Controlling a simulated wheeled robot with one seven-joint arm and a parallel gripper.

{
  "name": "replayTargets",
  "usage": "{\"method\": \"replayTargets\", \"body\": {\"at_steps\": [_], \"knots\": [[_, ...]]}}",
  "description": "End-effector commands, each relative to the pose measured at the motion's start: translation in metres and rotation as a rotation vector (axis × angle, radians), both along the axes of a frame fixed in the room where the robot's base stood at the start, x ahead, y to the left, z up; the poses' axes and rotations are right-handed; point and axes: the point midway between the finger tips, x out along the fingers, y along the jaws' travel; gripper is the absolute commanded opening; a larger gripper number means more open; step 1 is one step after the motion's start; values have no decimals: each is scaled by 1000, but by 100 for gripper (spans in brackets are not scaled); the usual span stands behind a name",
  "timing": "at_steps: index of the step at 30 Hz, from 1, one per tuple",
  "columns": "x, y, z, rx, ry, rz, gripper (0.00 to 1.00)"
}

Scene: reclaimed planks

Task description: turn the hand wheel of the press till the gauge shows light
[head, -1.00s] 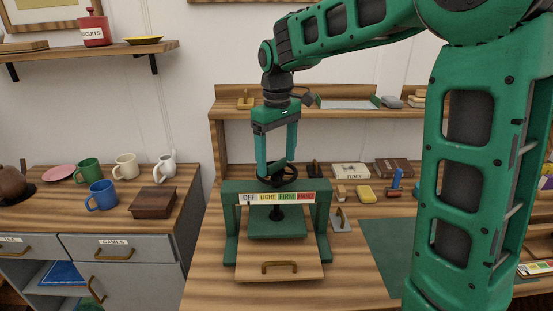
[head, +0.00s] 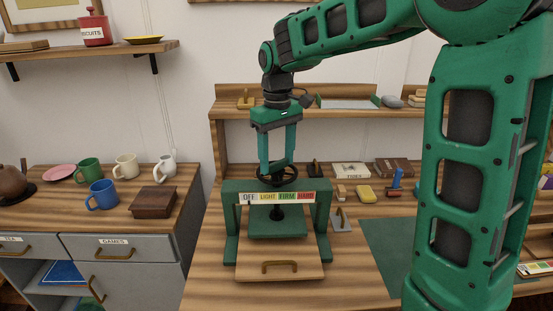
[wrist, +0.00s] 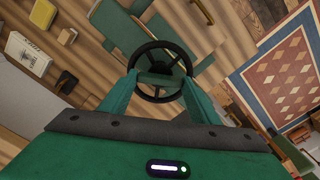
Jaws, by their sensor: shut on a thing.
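The green press (head: 325,215) stands on the bench with its black hand wheel (head: 290,178) on top. Its gauge strip (head: 278,198) reads OFF, LIGHT, FIRM, HARD from left to right. The pointer is too small to read surely. My gripper (head: 277,165) points down from above, with its fingers shut on the wheel. In the wrist view the wheel (wrist: 158,45) lies between the two green fingers of my gripper (wrist: 160,85), near its rim. Below the gauge the green pressing plate (head: 278,228) hangs on a dark screw over the wooden base.
A yellow block (head: 365,194) and books (head: 351,171) lie behind. Mugs (head: 101,195) and a wooden box (head: 154,202) stand on the left cabinet.

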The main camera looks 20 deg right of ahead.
Motion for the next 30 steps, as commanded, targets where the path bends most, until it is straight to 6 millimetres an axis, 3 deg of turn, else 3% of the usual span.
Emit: {"method": "replayTargets", "body": {"at_steps": [18, 30], "knots": [[1, -2, 1, -1, -3, -455, 34], [1, -1, 1, 0, -4, -571, 34]]}}
